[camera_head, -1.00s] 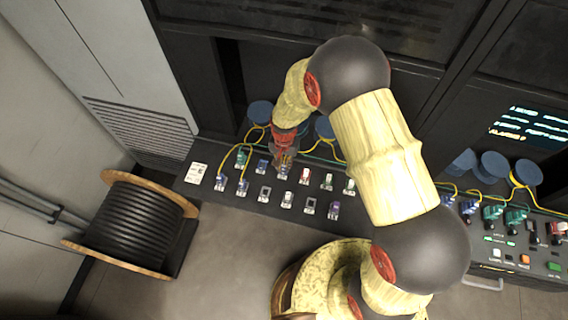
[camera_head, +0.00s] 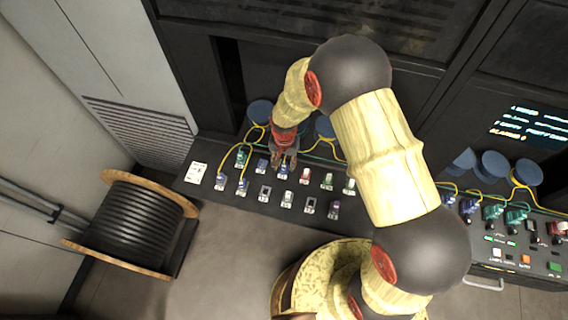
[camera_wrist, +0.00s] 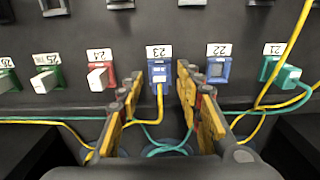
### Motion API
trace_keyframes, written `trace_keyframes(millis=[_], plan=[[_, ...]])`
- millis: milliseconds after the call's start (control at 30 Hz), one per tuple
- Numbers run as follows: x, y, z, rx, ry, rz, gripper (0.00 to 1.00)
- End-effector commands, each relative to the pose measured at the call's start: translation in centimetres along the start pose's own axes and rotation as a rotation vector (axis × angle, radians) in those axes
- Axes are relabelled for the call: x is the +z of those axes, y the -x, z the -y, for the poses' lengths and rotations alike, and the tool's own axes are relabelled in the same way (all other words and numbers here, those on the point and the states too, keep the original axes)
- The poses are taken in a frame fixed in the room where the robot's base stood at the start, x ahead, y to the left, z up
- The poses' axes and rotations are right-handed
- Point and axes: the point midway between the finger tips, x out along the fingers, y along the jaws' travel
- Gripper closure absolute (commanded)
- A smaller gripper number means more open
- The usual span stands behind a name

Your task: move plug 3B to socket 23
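A blue plug (camera_wrist: 158,76) with a yellow cable sits in socket 23, under the label 23 (camera_wrist: 160,52) in the wrist view; it looks seated. No marking 3B is readable on it. My gripper (camera_wrist: 160,70) is open, with one finger on each side of this plug and a visible gap to each. In the head view my gripper (camera_head: 284,163) is over the back row of the panel, its fingers spread; the plug is hard to make out there.
Socket 22 (camera_wrist: 219,66) to the right is blue and has no cable. A teal plug (camera_wrist: 284,76) with cable is at 21. Red (camera_wrist: 102,76) and green (camera_wrist: 46,79) parts stand at 24 and 25. Yellow and teal cables run behind. A cable reel (camera_head: 132,224) stands on the floor at left.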

Motion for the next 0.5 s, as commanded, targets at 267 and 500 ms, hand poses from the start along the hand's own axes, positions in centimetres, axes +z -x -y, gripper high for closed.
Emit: trace_keyframes(millis=[267, 500], plan=[[-0.2, 4.8, 0.1, -0.004, 0.000, -0.005, 0.65], [-0.1, 9.2, 0.1, -0.002, 0.000, -0.002, 0.65]])
